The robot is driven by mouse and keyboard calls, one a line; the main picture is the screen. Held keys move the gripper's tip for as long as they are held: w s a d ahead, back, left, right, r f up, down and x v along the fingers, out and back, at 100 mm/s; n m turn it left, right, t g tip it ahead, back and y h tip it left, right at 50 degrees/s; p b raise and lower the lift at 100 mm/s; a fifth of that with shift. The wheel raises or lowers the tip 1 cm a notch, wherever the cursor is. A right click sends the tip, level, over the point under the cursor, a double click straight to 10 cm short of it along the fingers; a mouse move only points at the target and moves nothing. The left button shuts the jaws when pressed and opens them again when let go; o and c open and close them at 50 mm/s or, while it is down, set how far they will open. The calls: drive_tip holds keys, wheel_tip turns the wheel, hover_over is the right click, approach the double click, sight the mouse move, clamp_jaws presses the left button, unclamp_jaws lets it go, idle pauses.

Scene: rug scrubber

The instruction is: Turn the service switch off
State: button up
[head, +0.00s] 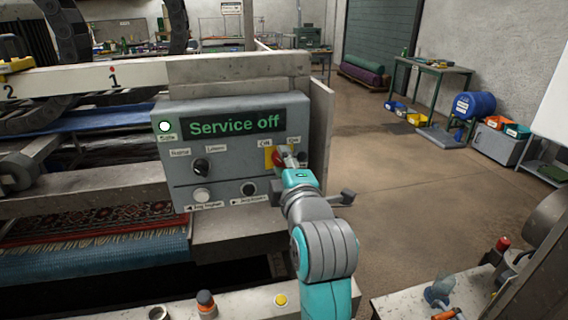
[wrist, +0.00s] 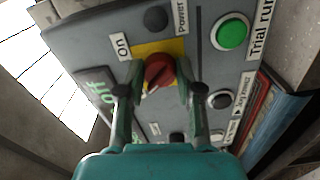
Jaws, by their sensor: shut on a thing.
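The service switch is a red rotary knob (wrist: 158,72) on a yellow plate, at the upper right of the grey control panel (head: 218,190). In the head view the knob (head: 279,158) is partly hidden by my gripper (head: 291,161). In the wrist view my gripper (wrist: 154,78) has one finger on each side of the knob and is shut on it. An "On" label (wrist: 122,46) sits beside the plate. The panel's display (head: 234,125) reads "Service off" in green letters.
A black selector (head: 202,166), a white button (head: 201,195) and a dark button (head: 248,188) share the panel. A green button (wrist: 231,33) labelled "Trial run" shows in the wrist view. A patterned rug (head: 90,229) lies in the machine. The floor (head: 390,170) at right is open.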

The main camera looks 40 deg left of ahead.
drive_tip(key=shift+f, duration=0.1)
drive_tip(key=o, duration=1.2)
drive_tip(key=shift+c, duration=0.2)
drive_tip(key=v, duration=1.2)
drive_tip(key=shift+w, duration=0.1)
